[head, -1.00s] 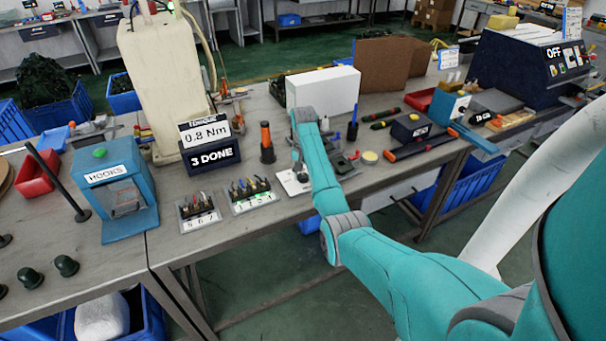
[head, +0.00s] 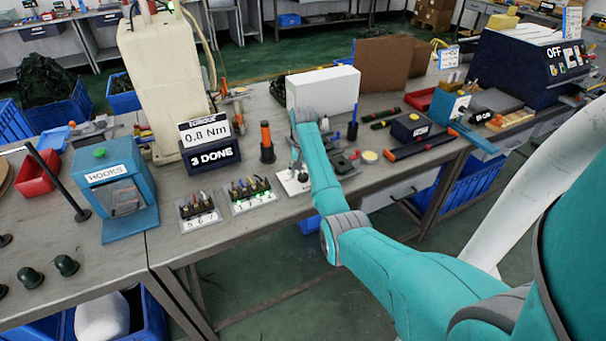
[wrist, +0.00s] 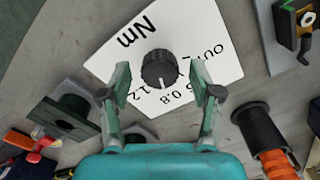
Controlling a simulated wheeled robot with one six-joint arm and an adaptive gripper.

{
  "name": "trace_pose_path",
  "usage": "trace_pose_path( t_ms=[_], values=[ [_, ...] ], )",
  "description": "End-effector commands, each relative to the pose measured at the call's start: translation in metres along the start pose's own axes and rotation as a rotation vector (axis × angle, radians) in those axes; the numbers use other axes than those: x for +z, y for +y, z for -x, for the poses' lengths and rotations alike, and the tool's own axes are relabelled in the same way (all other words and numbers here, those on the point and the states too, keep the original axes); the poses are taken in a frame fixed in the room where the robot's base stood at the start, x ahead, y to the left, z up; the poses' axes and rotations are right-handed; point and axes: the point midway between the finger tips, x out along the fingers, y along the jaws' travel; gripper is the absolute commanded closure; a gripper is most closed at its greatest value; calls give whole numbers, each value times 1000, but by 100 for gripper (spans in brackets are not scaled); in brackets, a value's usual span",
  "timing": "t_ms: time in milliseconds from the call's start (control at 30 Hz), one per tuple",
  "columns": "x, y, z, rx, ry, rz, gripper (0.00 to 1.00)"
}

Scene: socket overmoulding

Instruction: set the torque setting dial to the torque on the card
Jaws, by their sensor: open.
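The dial (wrist: 160,70) is a black ribbed knob with a white pointer line, on a white plate (wrist: 205,28) printed "Nm", "OUT" and numbers including 0.8 and 1.2. In the wrist view the pointer line faces the lower edge, roughly towards 0.8. My gripper (wrist: 160,82) is open, one finger on each side of the knob, with visible gaps. In the head view the plate (head: 290,184) is partly hidden by my arm. The torque card (head: 205,132) reads 0.8 Nm, above a dark "3 DONE" sign (head: 212,155).
An orange-handled driver (wrist: 272,150) stands in a dark holder right of my gripper in the wrist view. A green-black block (wrist: 70,110) is at left. Two terminal trays (head: 198,215) lie left of the plate. A white box (head: 325,90) stands behind my arm.

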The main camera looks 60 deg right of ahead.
Motion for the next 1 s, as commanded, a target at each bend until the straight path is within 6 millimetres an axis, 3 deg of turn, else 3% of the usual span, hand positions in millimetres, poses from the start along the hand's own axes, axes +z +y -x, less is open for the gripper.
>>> trace_pose_path(
  t_ms=[500, 1000],
  values=[
    [0, 0, 67, -1, 2, 0, 36],
    [0, 0, 73, 0, 0, 0, 36]
  ],
)
